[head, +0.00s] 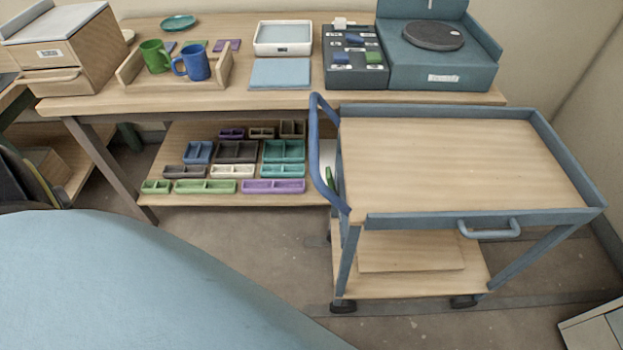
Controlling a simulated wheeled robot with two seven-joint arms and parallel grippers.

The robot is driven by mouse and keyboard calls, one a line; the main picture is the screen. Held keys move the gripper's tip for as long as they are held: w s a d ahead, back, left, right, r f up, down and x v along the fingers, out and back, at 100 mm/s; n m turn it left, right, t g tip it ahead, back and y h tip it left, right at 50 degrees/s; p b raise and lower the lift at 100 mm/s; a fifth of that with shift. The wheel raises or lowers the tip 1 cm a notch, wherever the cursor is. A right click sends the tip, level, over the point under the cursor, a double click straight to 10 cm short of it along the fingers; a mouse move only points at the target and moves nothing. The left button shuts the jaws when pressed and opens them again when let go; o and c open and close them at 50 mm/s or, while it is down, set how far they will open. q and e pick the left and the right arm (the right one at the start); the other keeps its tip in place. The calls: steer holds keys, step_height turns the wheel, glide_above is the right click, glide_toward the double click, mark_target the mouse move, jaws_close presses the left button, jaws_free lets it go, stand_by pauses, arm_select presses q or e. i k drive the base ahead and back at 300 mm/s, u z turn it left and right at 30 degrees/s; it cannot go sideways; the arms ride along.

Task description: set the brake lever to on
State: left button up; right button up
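A cart (460,213) with a wooden top and blue-grey rim stands at the right, in front of the workbench. A blue push handle (316,150) curves up at its left end. A small green piece (329,178) shows just inside that handle, partly hidden by it; I cannot tell whether it is the brake lever or how it is set. A blue-grey bar handle (490,231) sits on the cart's near side. Neither of my grippers is in view.
The cart's top is bare. The workbench (225,100) behind carries a green mug (154,56), a blue mug (193,63), trays and a turntable (433,36). Several small coloured bins lie on its lower shelf (225,203). Grey floor is clear left of the cart.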

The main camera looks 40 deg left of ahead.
mark_target(328, 175)
steer(key=z, duration=0.15)
steer(key=k, duration=0.45)
steer(key=u, duration=1)
steer(key=i, duration=0.85)
steer(key=z, duration=0.2)
